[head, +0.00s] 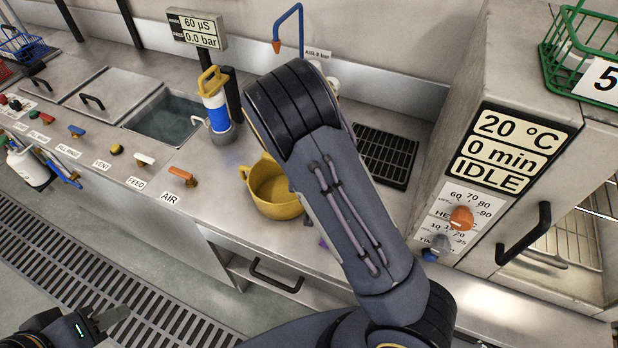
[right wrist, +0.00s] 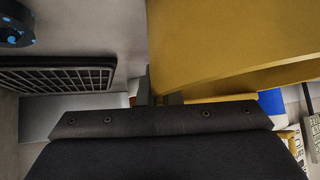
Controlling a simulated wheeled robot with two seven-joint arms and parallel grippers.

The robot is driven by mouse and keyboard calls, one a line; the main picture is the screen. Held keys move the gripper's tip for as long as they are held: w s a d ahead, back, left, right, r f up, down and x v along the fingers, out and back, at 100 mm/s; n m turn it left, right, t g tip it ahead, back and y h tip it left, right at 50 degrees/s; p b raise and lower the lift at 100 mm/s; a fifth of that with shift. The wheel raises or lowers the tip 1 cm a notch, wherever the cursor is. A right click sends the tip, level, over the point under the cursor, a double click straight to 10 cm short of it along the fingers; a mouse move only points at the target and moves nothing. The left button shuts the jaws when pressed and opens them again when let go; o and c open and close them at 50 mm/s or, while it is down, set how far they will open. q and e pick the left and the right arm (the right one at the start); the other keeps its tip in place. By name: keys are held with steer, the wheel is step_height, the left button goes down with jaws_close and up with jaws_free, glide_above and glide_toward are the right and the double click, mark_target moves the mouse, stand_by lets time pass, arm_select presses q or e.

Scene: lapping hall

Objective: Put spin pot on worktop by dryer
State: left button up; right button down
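The yellow pot (head: 272,200), which I take to be the spin pot, stands on the steel worktop (head: 200,160) in the head view, partly behind my right arm. Its yellow wall (right wrist: 215,45) fills the upper right of the right wrist view. My right gripper is hidden behind its arm in the head view. In the right wrist view its fingertips (right wrist: 150,93) are small and close against the pot's left edge; whether they grip it cannot be told. My left gripper (head: 110,316) is open and empty at the lower left, away from the pot. The dryer (head: 480,215) stands at the right, its display reading IDLE.
A black drain grate (head: 385,156) lies in the worktop between my right arm and the dryer. A blue-and-white bottle with a yellow top (head: 216,104) and a sink (head: 165,117) are left of the pot. A green wire basket (head: 585,60) sits on the dryer.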

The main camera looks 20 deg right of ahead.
steer(key=c, duration=1.6)
jaws_free()
steer(key=shift+r, duration=0.1)
